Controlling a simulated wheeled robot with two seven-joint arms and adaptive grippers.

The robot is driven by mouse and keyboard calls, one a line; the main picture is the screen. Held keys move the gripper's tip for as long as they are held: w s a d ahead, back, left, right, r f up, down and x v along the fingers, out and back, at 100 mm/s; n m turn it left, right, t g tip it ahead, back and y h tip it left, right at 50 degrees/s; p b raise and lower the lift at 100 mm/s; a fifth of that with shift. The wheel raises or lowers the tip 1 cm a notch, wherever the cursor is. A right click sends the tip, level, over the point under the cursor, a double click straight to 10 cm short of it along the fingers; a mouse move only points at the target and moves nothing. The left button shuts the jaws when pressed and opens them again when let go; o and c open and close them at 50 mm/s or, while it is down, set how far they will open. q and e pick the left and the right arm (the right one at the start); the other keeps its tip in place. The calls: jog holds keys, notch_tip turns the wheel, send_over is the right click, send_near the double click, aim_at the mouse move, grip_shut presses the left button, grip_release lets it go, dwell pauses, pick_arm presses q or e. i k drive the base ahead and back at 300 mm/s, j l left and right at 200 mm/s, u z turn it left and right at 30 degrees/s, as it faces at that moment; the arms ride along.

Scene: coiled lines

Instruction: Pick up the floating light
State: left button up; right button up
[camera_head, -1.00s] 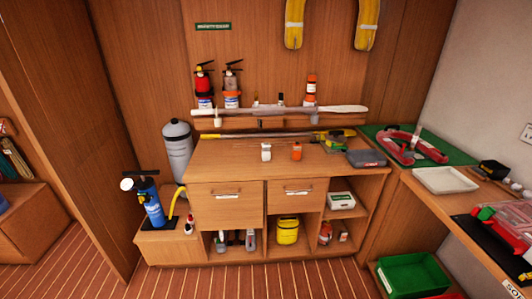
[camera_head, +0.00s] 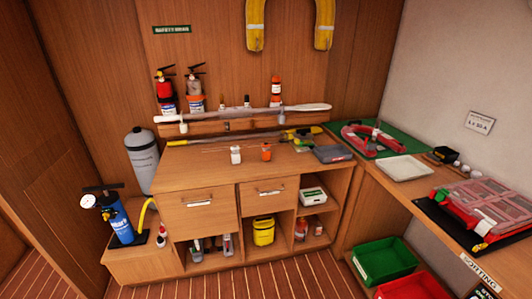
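I cannot tell for certain which thing is the floating light. An orange and white upright cylinder (camera_head: 276,92) stands on the wall shelf above the cabinet. A small orange item (camera_head: 266,152) and a small white item (camera_head: 236,155) stand side by side on the cabinet top (camera_head: 190,160). Another orange and white item (camera_head: 301,227) stands in a lower open compartment of the cabinet. These are too small to make out in detail. Neither of my grippers is in view.
A side bench on the right holds a white tray (camera_head: 404,168), a red horseshoe-shaped item (camera_head: 360,140) and a clear-lidded red case (camera_head: 490,205). Green (camera_head: 385,262) and red (camera_head: 412,287) bins stand below. A blue pump (camera_head: 118,222) stands at left. The striped floor in front is clear.

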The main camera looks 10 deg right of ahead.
aim_at(276, 98)
jog(key=i+l+u, duration=0.1)
jog(key=i+l, duration=0.2)
jog(key=i+l+u, duration=0.1)
jog(key=i+l, duration=0.2)
jog(key=i+l+u, duration=0.1)
jog(key=i+l, duration=0.15)
jog(key=l, duration=0.2)
jog(key=i+l+u, duration=0.1)
jog(key=i+l, duration=0.15)
jog(key=l, duration=0.15)
jog(key=i+l+u, duration=0.15)
jog(key=l, duration=0.25)
jog(key=i, duration=0.1)
